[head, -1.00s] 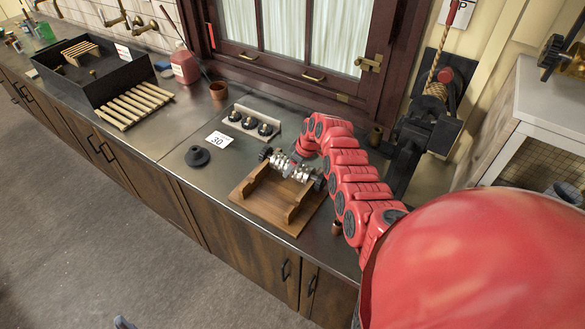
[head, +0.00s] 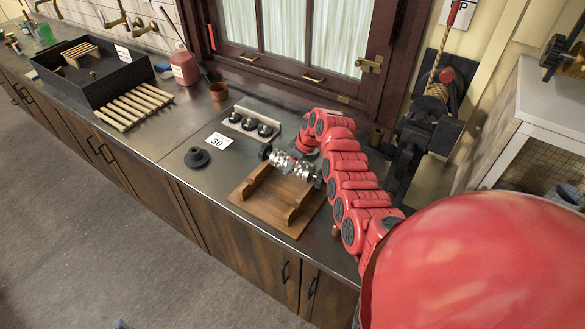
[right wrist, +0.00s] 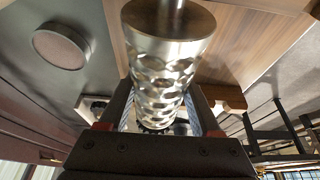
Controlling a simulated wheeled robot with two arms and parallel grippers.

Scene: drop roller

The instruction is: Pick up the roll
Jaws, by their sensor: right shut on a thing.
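The roll (head: 304,172) is a shiny metal cylinder with a patterned surface and dark ends. In the head view my right gripper (head: 296,156) is at the roll's middle, partly hidden by my red arm.
A card marked 30 (head: 218,141), a black round piece (head: 197,157) and a rack with several dark knobs (head: 249,124) lie left of and behind the cradle. A black tray (head: 95,88) and wooden slats (head: 135,105) are farther left. A window stands behind.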

